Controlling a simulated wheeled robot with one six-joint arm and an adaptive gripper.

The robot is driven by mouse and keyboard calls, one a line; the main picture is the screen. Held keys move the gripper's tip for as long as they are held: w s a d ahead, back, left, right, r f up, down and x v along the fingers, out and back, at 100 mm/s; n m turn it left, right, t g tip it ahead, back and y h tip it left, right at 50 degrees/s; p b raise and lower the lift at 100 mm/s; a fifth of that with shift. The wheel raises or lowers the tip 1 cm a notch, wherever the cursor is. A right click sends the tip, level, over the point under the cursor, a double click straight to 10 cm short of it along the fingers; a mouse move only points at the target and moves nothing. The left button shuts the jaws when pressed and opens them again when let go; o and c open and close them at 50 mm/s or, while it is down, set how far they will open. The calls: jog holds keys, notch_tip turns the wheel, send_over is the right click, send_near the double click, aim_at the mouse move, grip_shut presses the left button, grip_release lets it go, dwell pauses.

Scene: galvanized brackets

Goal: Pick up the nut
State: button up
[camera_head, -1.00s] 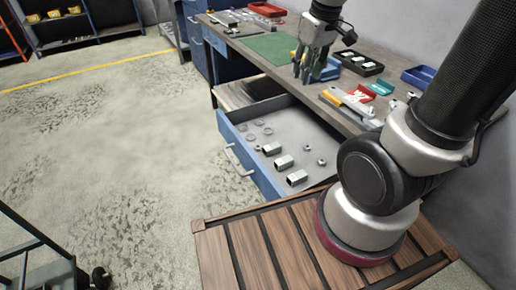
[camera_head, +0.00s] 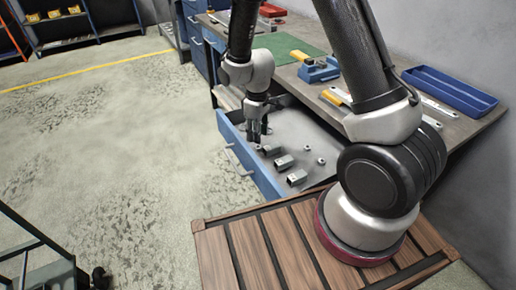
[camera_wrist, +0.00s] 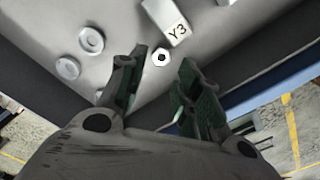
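A small pale hex nut (camera_wrist: 162,56) with a dark hole lies on the grey floor of the open drawer, beside a block marked Y3. In the wrist view it lies between and just beyond the fingertips of my gripper (camera_wrist: 158,70), which is open and empty. In the head view my gripper (camera_head: 257,136) points down into the drawer near its blue front, and the nut there is hard to make out. Two other small nuts (camera_head: 307,147) (camera_head: 321,161) lie farther right in the drawer.
The blue drawer front (camera_head: 250,165) is close to my gripper. The workbench (camera_head: 440,117) holds tools and a blue tray (camera_head: 450,91).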

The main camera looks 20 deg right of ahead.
notch_tip(320, 180, down, 5)
jog(key=shift+a+f, duration=0.1)
jog(key=c, duration=0.7)
jog(key=shift+c, duration=0.2)
